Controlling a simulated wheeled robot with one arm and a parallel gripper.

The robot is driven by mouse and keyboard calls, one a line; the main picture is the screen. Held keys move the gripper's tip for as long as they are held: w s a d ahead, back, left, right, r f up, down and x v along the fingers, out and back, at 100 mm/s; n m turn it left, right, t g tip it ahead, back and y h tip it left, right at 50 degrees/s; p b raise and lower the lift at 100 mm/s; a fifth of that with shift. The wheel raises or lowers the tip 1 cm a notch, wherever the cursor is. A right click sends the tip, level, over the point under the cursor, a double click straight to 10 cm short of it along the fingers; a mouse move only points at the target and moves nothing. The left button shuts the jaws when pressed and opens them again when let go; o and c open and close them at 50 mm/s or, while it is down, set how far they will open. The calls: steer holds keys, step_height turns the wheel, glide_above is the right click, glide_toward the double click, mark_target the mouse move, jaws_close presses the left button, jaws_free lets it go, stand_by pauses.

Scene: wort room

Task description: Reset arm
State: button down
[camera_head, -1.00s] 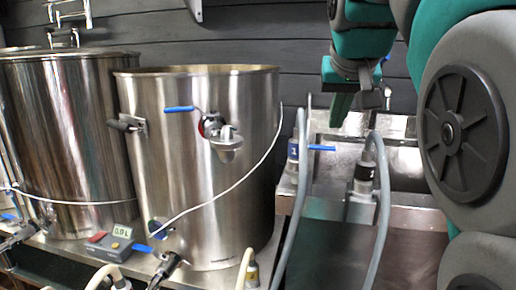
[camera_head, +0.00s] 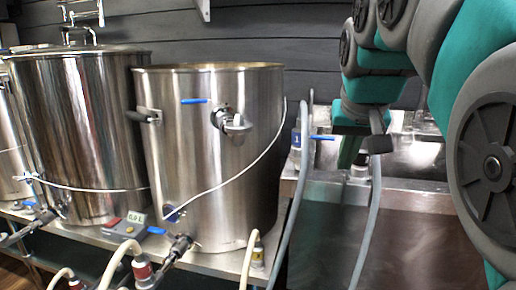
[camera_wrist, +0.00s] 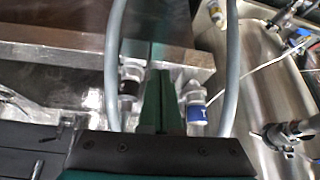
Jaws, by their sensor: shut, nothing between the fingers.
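My gripper (camera_head: 350,150) is at the right of the head view, its green fingers pointing down beside the steel sink unit (camera_head: 335,215). In the wrist view, the fingers of my gripper (camera_wrist: 160,95) are together and empty. They lie between two grey hoses, close to a hose fitting with a blue label (camera_wrist: 197,112) and a dark-banded hose fitting (camera_wrist: 130,85). I cannot tell whether they touch either one. The blue-labelled fitting (camera_head: 296,138) also shows in the head view, left of the fingers.
An open steel kettle (camera_head: 215,160) stands left of the sink unit, with a lidded kettle (camera_head: 85,135) beyond it. A small grey box with a display (camera_head: 124,228) sits at their base. A grey hose (camera_head: 368,235) hangs in front of the sink unit.

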steer(key=s+f+g, duration=0.4)
steer(key=s+f, duration=0.9)
steer(key=f, duration=0.3)
steer(key=s+f+n+g, duration=0.1)
steer(key=s+f+g, duration=0.2)
steer(key=s+f, duration=1)
step_height(320, 180, down, 3)
steer(key=shift+s+a+n+g+y, duration=0.25)
steer(key=shift+a+n+g+y, duration=0.05)
steer(key=shift+a+g+y, duration=0.15)
